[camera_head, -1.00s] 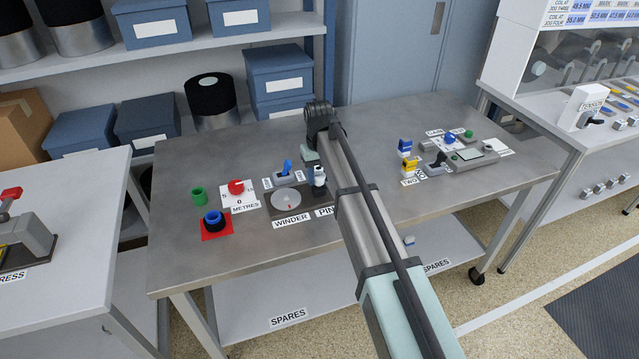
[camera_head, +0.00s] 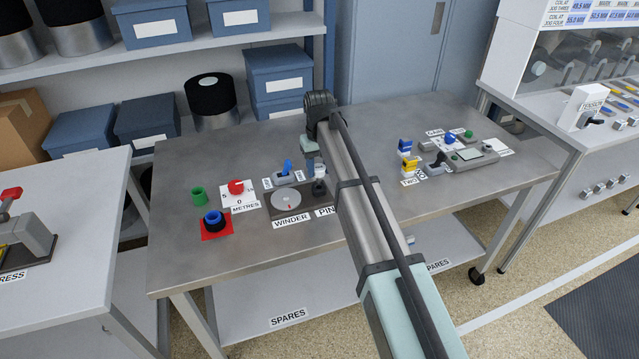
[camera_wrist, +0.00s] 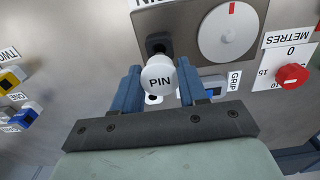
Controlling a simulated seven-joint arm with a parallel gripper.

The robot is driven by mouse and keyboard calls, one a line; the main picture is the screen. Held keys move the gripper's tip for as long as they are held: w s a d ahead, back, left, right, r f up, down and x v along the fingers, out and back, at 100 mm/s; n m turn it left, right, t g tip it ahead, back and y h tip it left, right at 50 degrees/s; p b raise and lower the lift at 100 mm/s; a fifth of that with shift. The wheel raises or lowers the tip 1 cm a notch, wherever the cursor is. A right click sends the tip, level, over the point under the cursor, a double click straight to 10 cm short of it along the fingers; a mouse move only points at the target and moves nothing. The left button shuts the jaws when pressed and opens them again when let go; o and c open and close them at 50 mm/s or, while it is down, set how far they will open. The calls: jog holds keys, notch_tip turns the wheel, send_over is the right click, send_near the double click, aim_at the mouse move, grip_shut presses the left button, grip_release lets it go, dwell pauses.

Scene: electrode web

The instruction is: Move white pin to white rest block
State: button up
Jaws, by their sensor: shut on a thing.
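The white pin (camera_wrist: 158,77), marked PIN on its round top, sits between the two blue fingers of my gripper (camera_wrist: 158,70) in the wrist view. The gripper is shut on it. In the head view the pin's white part (camera_head: 319,171) shows just left of my arm, at the right end of the winder plate (camera_head: 276,205). A dark fitting (camera_wrist: 158,43) shows just beyond the pin in the wrist view. The pin's lower end is hidden, so I cannot tell whether it touches the plate. I cannot identify the white rest block for certain.
The winder's grey disc (camera_wrist: 228,32) and the red METRES knob (camera_wrist: 292,76) are close by. A blue lever (camera_head: 287,168) stands behind the winder. Blue and yellow pieces (camera_head: 408,164) and a panel with a blue knob (camera_head: 449,138) are further right. Bare table lies at front left.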

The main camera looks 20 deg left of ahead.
jog(key=shift+r, duration=0.15)
jog(key=w+a+r, duration=0.3)
jog(key=w+a, duration=0.2)
jog(key=w, duration=0.5)
jog(key=shift+r, duration=0.15)
jog(key=shift+f, duration=2.9)
jog(key=shift+f, duration=1.7)
jog(key=o, duration=1.2)
jog(key=shift+o, duration=0.2)
jog(key=shift+r, duration=0.1)
